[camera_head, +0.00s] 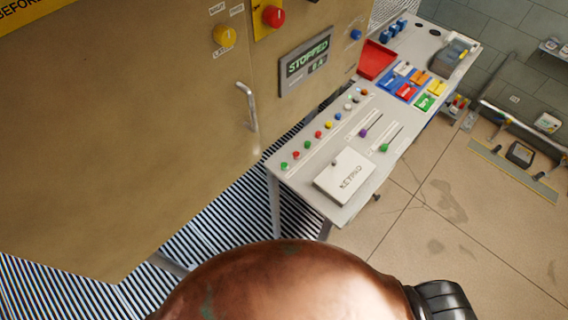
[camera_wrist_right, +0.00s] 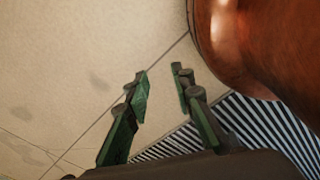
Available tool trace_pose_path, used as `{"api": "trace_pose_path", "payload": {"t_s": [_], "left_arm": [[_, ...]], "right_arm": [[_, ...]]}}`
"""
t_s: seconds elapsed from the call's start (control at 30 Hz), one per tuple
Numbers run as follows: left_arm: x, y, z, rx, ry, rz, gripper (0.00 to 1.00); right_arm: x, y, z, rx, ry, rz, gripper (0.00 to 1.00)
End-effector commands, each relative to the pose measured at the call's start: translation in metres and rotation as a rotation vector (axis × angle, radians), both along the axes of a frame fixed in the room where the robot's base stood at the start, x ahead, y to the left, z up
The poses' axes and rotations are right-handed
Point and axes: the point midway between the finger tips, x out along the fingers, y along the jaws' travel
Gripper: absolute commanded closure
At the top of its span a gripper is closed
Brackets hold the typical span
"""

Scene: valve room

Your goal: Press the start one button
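The control console (camera_head: 300,152) stands right of centre in the head view, sloping away to the upper right. Along its left edge runs a row of small round buttons, among them a green button (camera_head: 284,166) and a red button (camera_head: 307,141). Farther back are bright labelled tiles, such as the green tile (camera_head: 424,102). The labels are too small to read, so I cannot tell which is start one. My right gripper (camera_wrist_right: 162,82) is open and empty in the wrist view, over the floor, with no button near it. My left gripper is not in view.
A tan cabinet (camera_head: 130,130) with a handle (camera_head: 248,105) and a display (camera_head: 306,66) reading STOPPED fills the left. Tiled floor (camera_head: 460,220) is open at right.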

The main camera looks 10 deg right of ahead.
Motion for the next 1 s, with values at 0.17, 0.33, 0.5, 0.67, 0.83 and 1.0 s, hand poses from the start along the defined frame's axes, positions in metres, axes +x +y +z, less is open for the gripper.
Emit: {"api": "trace_pose_path", "payload": {"t_s": [0.17, 0.33, 0.5, 0.67, 0.83, 1.0], "left_arm": [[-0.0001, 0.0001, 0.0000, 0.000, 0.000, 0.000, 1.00], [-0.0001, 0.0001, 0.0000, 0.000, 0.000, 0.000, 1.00], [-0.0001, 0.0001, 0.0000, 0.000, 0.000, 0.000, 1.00], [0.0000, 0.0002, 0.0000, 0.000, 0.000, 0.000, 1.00], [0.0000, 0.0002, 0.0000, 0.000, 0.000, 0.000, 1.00], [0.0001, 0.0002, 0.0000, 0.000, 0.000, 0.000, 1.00]], "right_arm": [[-0.0002, 0.0000, 0.0000, 0.000, 0.000, 0.000, 0.91], [-0.0002, -0.0001, 0.0000, 0.000, 0.000, 0.000, 1.00], [-0.0003, -0.0001, 0.0000, 0.000, 0.001, 0.000, 1.00], [-0.0003, -0.0002, 0.0000, 0.000, 0.001, 0.000, 1.00], [-0.0003, -0.0002, 0.0000, 0.000, 0.001, 0.000, 1.00], [-0.0003, -0.0003, 0.0000, 0.000, 0.001, 0.000, 1.00]]}}
